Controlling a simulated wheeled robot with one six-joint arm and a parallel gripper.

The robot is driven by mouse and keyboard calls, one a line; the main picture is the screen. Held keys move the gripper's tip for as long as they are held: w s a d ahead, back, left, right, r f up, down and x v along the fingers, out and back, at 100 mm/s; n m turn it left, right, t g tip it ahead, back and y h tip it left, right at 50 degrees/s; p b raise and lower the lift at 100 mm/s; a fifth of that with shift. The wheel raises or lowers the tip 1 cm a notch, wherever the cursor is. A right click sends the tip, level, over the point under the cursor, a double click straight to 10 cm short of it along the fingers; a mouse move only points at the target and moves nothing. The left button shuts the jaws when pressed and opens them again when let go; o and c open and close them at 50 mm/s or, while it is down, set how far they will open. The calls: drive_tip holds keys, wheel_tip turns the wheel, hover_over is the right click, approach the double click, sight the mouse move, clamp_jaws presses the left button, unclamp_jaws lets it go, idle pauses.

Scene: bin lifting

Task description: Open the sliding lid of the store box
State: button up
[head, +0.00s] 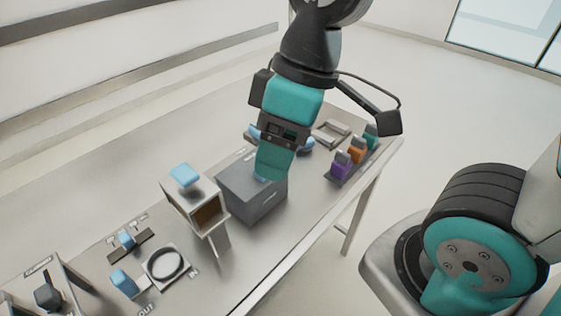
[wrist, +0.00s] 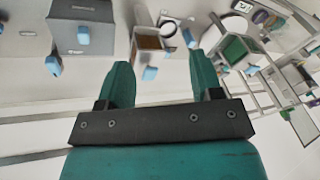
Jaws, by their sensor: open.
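A dark grey lidded box (head: 262,205), likely the store box, stands on the table with a small label on its front. Its blue lid handle (head: 262,178) is partly hidden behind my gripper (head: 274,165) in the head view. In the wrist view the grey box (wrist: 70,36) lies at the upper left, with its blue handle (wrist: 83,35) on top. There my gripper (wrist: 162,80) has its two teal fingers wide apart and nothing between them. The handle is outside the fingers, to their left. The lid looks closed.
A pale box (head: 196,209) with an open brown front and blue top handle (head: 185,175) stands just left of the grey box. Purple, orange and green items (head: 355,154) stand at the right. A round ring fixture (head: 165,265) and blue-handled parts are at the front left.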

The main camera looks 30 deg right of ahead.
drive_tip(key=w+d+f+n+h, duration=0.2)
drive_tip(key=w+n, duration=0.4)
drive_tip(key=w, duration=0.2)
drive_tip(key=w+d+f+n+h, duration=0.1)
drive_tip(key=w+d+n+h, duration=0.1)
drive_tip(key=w+n, duration=0.5)
drive_tip(key=shift+m, duration=0.3)
drive_tip(key=f, duration=1.1)
drive_tip(key=f+p, duration=0.1)
drive_tip(key=f, duration=0.5)
drive_tip(key=shift+w+f, duration=0.15)
drive_tip(key=shift+w, duration=0.25)
